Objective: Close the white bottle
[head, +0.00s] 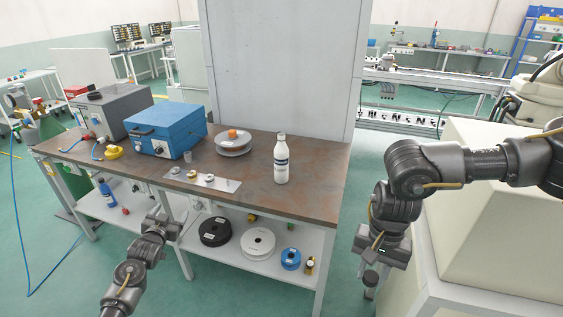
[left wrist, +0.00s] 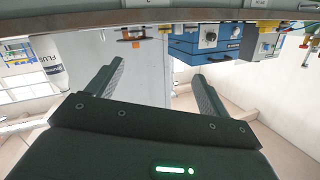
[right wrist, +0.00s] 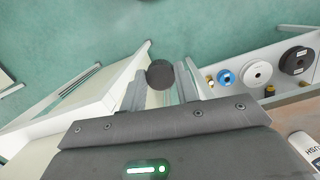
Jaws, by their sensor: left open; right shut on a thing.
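The white bottle (head: 281,162) stands upright on the brown bench top near its right end. Its label side shows at the left edge of the left wrist view (left wrist: 47,62) and at the right edge of the right wrist view (right wrist: 306,152). My right gripper (head: 371,282) is right of the bench, below its top, pointing down. It is shut on a dark round piece, which looks like a cap (right wrist: 160,74). My left gripper (head: 172,228) is open and empty in front of the bench, below the top's front edge.
Several spools lie on the lower shelf. A pale machine housing (head: 480,215) is close to my right arm. Bench space around the bottle is clear.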

